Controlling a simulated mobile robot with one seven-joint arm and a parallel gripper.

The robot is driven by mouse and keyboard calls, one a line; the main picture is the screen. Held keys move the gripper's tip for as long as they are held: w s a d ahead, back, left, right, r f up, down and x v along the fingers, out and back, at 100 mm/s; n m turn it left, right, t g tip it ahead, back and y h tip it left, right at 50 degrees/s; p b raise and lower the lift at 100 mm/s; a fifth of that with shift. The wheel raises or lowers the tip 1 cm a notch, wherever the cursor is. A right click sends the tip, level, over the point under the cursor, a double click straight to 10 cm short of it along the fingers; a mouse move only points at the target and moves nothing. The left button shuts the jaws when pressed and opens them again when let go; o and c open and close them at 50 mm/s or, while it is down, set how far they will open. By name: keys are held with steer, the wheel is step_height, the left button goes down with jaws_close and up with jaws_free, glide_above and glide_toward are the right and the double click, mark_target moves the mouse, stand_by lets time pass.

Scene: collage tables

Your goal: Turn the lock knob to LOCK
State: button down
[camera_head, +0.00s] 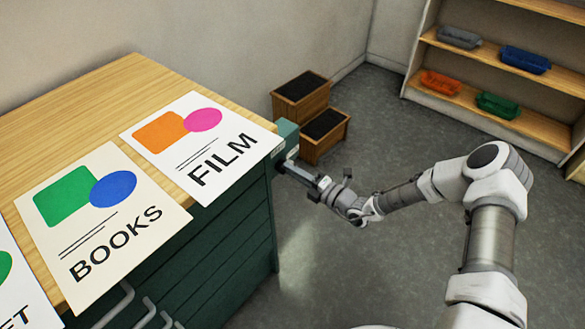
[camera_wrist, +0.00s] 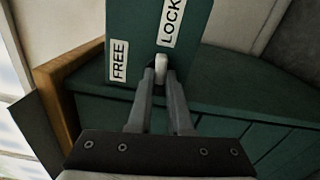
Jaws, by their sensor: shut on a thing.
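The lock knob (camera_wrist: 161,66) is a small pale lever on a dark green plate (camera_wrist: 143,35) in the wrist view. The white LOCK label (camera_wrist: 172,22) is just above it, and the white FREE label (camera_wrist: 119,60) is to its left. The knob's visible end lies just below the LOCK label; its pivot is hidden, so I cannot tell its exact setting. My gripper (camera_wrist: 161,80) is shut on the knob, one finger on each side. In the head view, my gripper (camera_head: 283,163) is at the green cabinet's right corner, where the knob is hidden.
The green cabinet (camera_head: 235,235) has a wooden top (camera_head: 100,95) with FILM (camera_head: 205,150) and BOOKS (camera_head: 100,220) posters. Wooden boxes with dark tops (camera_head: 325,140) stand behind my gripper. Shelves with coloured trays (camera_head: 525,60) are at the back right. The floor between is clear.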

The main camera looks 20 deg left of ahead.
steer(key=shift+m, duration=0.6)
steer(key=shift+s, duration=0.1)
steer(key=c, duration=0.8)
jaws_free()
steer(key=shift+c, duration=0.2)
steer(key=shift+d, duration=0.1)
steer(key=p+v, duration=0.2)
steer(key=v, duration=1.5)
steer(key=shift+d, duration=0.1)
